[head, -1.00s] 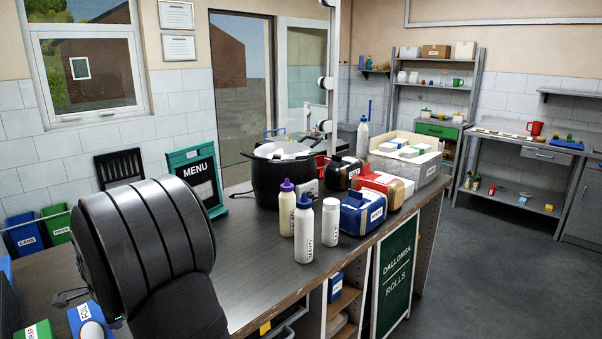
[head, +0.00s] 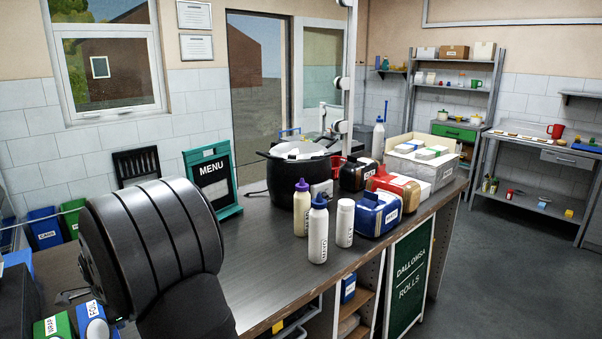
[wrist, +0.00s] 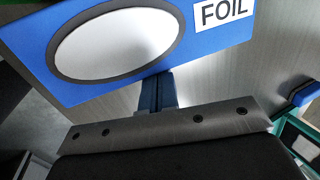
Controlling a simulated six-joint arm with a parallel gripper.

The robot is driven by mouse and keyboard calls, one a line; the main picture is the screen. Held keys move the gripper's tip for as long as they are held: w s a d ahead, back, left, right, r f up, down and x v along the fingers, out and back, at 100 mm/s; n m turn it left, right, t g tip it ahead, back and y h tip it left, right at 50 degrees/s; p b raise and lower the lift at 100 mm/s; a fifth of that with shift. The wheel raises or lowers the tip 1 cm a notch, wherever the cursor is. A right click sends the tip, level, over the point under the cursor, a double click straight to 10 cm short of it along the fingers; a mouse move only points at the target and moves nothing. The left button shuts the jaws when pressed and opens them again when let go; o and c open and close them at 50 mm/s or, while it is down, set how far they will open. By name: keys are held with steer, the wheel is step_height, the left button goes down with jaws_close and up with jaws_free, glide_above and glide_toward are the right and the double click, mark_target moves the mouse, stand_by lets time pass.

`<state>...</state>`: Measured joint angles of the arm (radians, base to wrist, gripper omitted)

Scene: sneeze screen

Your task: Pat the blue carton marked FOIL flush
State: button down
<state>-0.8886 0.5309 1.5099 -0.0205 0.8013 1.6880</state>
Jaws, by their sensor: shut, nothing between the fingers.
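The blue carton marked FOIL (head: 95,322) is at the bottom left of the head view, cut off by the frame edge, beside a green carton (head: 54,326). In the wrist view the FOIL carton (wrist: 222,38) fills the top, with its white label and a pale oval in a dark ring. My gripper (wrist: 157,80) is shut and empty, its narrow blue-grey fingers pointing at the carton's lower edge in that view. The fingertips meet that edge in the picture; I cannot tell whether they touch it. In the head view my dark arm hides most of the gripper.
The counter (head: 265,265) is clear in the middle. Beyond stand the menu board (head: 212,180), white bottle (head: 345,222), purple-capped bottle (head: 301,208), blue-capped bottle (head: 318,232), black pot (head: 290,180) and blue-and-white container (head: 378,215). A dark object lies left of the green carton.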

steer(key=shift+s+a, duration=0.55)
steer(key=shift+w+d, duration=0.1)
steer(key=shift+w+d, duration=0.4)
step_height(320, 180, up, 9)
stand_by(0.7)
step_height(320, 180, down, 9)
steer(key=shift+f, duration=0.1)
steer(key=shift+s+a, duration=0.1)
stand_by(0.6)
